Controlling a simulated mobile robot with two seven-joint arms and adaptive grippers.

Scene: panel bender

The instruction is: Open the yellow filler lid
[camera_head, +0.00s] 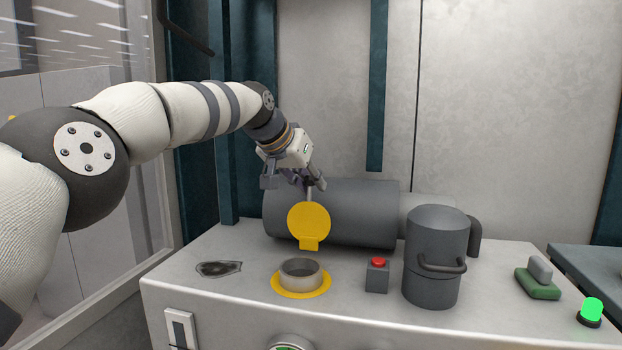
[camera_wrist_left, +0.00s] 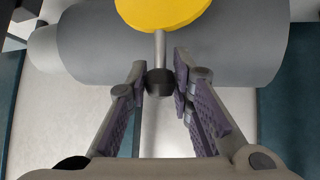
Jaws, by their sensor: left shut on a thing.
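The yellow filler lid (camera_head: 309,220) stands raised, its round face upright behind the filler neck (camera_head: 301,272). The neck is a short grey ring on a yellow flange, and its mouth is uncovered. My left gripper (camera_head: 309,185) is behind the top of the lid. In the left wrist view the lid (camera_wrist_left: 163,10) shows at the top, with a metal stem ending in a black knob (camera_wrist_left: 160,84). My left gripper's fingers (camera_wrist_left: 161,80) are shut on that knob. My right gripper is not in view.
A large grey cylinder (camera_head: 365,215) lies behind the lid. A red button box (camera_head: 377,276) and a dark lidded can (camera_head: 436,260) stand to the right. An oily dark patch (camera_head: 219,268) lies left of the neck. A green lamp (camera_head: 591,310) glows at far right.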

